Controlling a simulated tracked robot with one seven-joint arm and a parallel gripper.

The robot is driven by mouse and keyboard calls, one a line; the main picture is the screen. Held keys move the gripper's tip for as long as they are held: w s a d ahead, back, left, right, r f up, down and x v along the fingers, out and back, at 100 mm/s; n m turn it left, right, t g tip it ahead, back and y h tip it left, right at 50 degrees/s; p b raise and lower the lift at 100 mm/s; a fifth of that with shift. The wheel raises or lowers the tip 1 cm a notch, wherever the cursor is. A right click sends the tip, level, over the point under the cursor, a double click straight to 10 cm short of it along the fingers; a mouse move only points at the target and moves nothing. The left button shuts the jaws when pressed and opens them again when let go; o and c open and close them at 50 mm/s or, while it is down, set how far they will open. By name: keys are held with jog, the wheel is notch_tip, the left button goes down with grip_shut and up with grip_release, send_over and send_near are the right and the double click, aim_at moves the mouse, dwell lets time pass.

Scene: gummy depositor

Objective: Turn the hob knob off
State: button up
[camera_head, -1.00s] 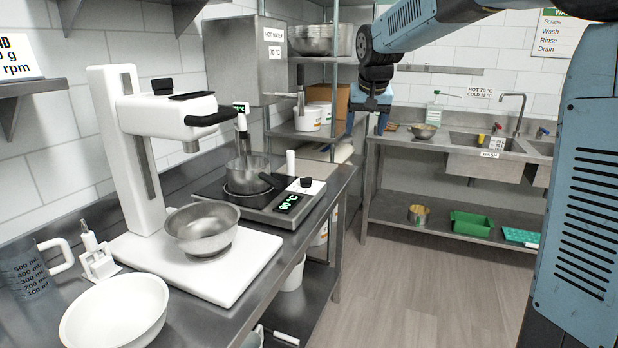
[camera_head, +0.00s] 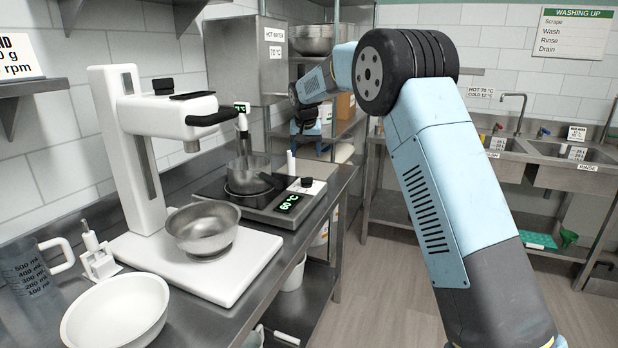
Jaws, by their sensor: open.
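The hob (camera_head: 262,212) sits on the steel counter and its green display (camera_head: 289,203) reads 60 °C. The hob knob (camera_head: 307,182) is a small black knob on the hob's right side, behind the display. A steel pan (camera_head: 247,174) with a dark handle stands on the hob. My gripper (camera_head: 307,146) is open and shows small, above and behind the knob in the picture. It is apart from the knob, and I see nothing between its fingers.
A white stand mixer (camera_head: 137,150) with a steel bowl (camera_head: 203,228) stands left of the hob. A white upright piece (camera_head: 291,162) rises just behind the knob. A white bowl (camera_head: 115,312) and a measuring jug (camera_head: 32,268) are at front left.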

aim_at(308, 178)
jog(key=x, duration=1.2)
jog(key=shift+w+f, duration=0.15)
jog(key=shift+f, duration=0.15)
jog(key=shift+c, duration=0.4)
jog(key=c, duration=0.9)
jog(key=shift+w+d, duration=0.1)
jog(key=shift+d, duration=0.5)
jog(key=shift+c, duration=0.2)
jog(key=shift+a, duration=0.35)
jog(key=shift+c, duration=0.2)
